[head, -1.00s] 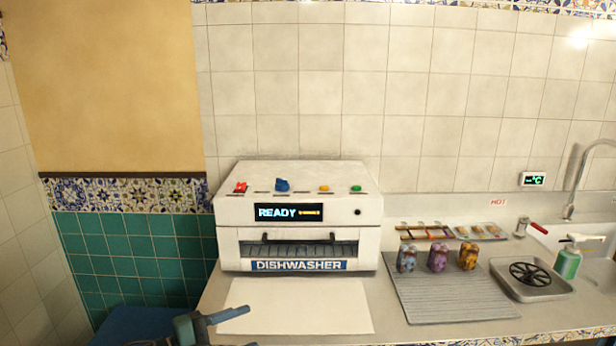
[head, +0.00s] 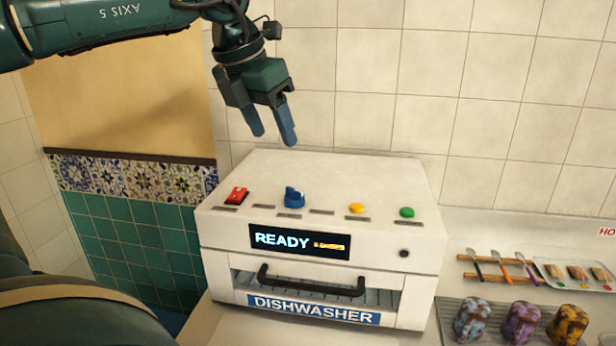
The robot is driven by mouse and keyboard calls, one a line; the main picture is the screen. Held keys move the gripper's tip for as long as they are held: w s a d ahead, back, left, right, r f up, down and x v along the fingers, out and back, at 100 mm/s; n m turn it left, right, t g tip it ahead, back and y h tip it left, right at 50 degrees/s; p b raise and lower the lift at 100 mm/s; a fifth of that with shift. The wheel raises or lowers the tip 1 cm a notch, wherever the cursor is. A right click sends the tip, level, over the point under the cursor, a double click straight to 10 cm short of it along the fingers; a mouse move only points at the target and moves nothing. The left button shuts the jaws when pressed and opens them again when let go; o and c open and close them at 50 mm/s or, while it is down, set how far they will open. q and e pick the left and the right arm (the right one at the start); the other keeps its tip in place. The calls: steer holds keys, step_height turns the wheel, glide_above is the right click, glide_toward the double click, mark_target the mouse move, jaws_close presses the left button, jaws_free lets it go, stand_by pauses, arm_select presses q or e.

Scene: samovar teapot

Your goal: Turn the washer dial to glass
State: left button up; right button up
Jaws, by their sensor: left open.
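The white dishwasher (head: 225,243) stands on the counter, its display (head: 299,242) reading READY beside small yellow text too small to read. On its top, the blue dial (head: 294,197) sits between a red switch (head: 237,195) on the left and a yellow button (head: 357,208) and green button (head: 407,212) on the right. The labels beside them are too small to read. My left gripper (head: 273,140) hangs above the back of the dishwasher top, fingers pointing down. It is open and empty, above and apart from the blue dial. My right gripper is not in view.
The dishwasher front has a dark handle (head: 305,283) over a slotted opening. To the right, several patterned glasses (head: 521,322) stand on a grey mat, with a rack of utensils (head: 503,268) and a small tray (head: 573,272) behind. A tiled wall (head: 440,90) closes the back.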

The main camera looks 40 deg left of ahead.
mark_target(294, 190)
arm_select(q)
steer(key=p+x, duration=0.1)
steer(key=x, duration=1.1)
steer(key=shift+d+f, duration=0.1)
steer(key=shift+f, duration=0.35)
steer(key=shift+c, duration=0.5)
steer(key=c, duration=0.9)
